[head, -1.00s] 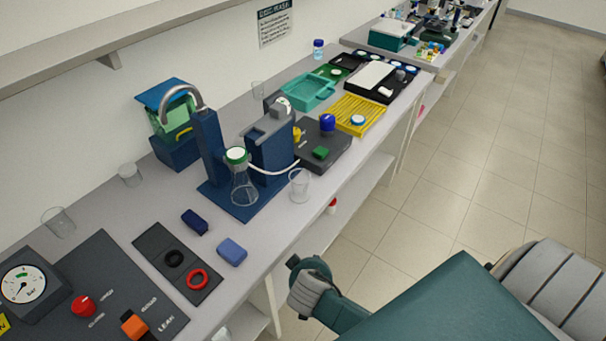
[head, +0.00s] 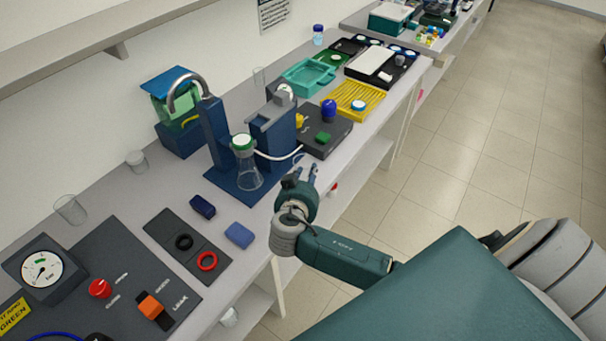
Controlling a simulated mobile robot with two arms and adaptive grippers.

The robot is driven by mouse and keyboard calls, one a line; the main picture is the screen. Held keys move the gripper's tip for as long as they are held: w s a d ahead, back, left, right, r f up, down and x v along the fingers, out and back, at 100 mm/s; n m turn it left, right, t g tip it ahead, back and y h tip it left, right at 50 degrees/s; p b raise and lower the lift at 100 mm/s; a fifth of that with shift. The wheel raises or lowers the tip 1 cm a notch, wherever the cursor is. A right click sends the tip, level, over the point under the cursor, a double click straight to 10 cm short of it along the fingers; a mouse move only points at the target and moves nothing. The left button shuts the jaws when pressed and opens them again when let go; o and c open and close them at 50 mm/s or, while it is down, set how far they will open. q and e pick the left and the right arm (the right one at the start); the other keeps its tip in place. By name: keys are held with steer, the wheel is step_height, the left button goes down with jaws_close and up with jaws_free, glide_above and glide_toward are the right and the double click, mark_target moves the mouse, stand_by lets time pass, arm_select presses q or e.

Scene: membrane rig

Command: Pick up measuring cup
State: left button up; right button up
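Clear glass cups stand on the bench. One cup (head: 70,209) is at the left near the wall, a smaller one (head: 137,161) is farther along, and another (head: 259,76) is far back. I cannot tell which is the measuring cup. My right gripper (head: 306,171) is at the bench's front edge, right of the conical flask (head: 247,172). Its fingers look apart. The clear beaker seen at this edge earlier is not clearly visible now; the gripper covers that area, and I cannot tell whether the fingers touch it. My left gripper is out of view.
A blue stand (head: 222,142) with a curved pipe rises behind the flask. A dark block (head: 202,206) and a blue block (head: 239,235) lie in front of it. A black panel (head: 168,240) with rings, a yellow rack (head: 353,101) and a teal tray (head: 307,77) are on the bench.

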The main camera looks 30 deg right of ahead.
mark_target(312, 162)
steer(key=b+x, duration=0.1)
steer(key=x, duration=0.5)
steer(key=shift+s+f+b, duration=0.1)
steer(key=shift+b, duration=0.2)
steer(key=shift+d, duration=0.15)
jaws_close()
